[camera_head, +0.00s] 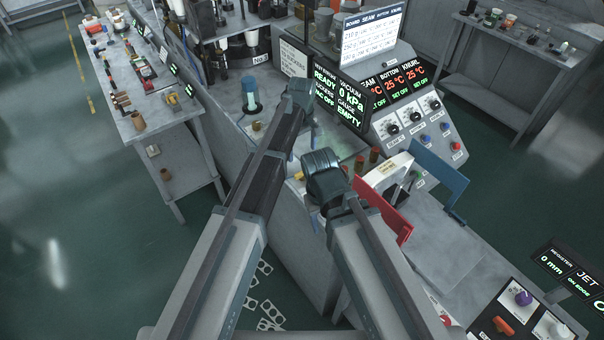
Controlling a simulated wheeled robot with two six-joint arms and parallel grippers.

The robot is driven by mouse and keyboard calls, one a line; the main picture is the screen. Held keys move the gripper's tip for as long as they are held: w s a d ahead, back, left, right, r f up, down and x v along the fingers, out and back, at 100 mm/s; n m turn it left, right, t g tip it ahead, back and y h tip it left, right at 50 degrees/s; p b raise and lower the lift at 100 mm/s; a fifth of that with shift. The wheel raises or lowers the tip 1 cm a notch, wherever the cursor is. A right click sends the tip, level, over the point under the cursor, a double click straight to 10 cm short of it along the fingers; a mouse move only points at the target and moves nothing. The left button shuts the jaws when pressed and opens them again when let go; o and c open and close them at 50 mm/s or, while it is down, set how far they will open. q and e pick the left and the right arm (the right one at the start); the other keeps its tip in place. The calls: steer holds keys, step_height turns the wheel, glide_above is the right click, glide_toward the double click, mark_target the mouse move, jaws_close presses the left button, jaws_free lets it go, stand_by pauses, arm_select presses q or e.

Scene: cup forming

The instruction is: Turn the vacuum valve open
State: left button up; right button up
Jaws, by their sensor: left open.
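My left arm reaches up the middle of the camera_head view, and its dark end, with my left gripper (298,92), is over the bench in front of the black status display (340,92). The gripper is open and its fingers are hard to make out. The display reads READY, vacuum 0 kPa and gauge EMPTY. I cannot pick out the vacuum valve for certain; my arms cover part of the bench. My right arm ends in view at a dark rounded joint, and its gripper is not visible.
A sloped console (410,120) with knobs stands right of the display. A red plate (392,212) and a blue plate (440,168) stand near my right arm. A jar with cyan contents (250,97) is left of my left gripper. A side bench (160,115) is at left.

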mark_target(302, 171)
arm_select(q)
step_height(302, 171, down, 10)
steer(key=b, duration=0.9)
steer(key=shift+c, duration=0.2)
steer(key=c, duration=1.2)
